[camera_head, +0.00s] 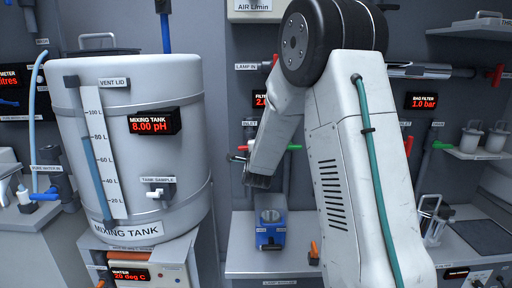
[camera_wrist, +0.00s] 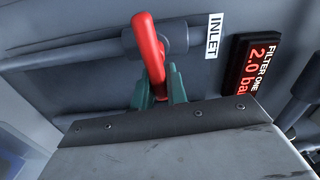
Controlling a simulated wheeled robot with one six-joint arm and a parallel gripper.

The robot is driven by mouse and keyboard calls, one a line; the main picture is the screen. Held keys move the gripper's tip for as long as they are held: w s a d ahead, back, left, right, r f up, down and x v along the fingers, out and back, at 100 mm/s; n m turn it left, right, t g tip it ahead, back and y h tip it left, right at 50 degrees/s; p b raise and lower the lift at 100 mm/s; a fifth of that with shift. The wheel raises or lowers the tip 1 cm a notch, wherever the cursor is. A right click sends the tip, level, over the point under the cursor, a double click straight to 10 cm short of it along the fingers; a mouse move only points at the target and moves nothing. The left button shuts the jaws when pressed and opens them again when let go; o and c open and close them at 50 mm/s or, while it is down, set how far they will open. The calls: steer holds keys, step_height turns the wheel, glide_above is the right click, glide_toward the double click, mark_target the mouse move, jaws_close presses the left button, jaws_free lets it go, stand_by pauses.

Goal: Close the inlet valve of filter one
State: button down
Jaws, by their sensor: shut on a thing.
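The lever lies across the pipe line in this picture and points towards me. My gripper (camera_wrist: 159,88) is shut on the lever, with a green fingertip on each side of it. The filter one display (camera_wrist: 252,65) to the right reads 2.0 bar. In the head view my arm covers most of this valve, and my fingertips are hidden. The filter display (camera_head: 261,100) is partly covered there.
The mixing tank (camera_head: 140,140) stands to the left of my arm. A blue device (camera_head: 271,230) sits on the bench below. A green lever (camera_head: 293,147) is close right of my forearm. A red lamp valve lever (camera_head: 275,61) is above.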

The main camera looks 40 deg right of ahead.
steer(key=shift+f+m, duration=0.2)
steer(key=shift+m, duration=0.2)
steer(key=c, duration=1.4)
jaws_free()
steer(key=shift+s, duration=0.1)
steer(key=v, duration=0.7)
steer(key=shift+s+a, duration=0.25)
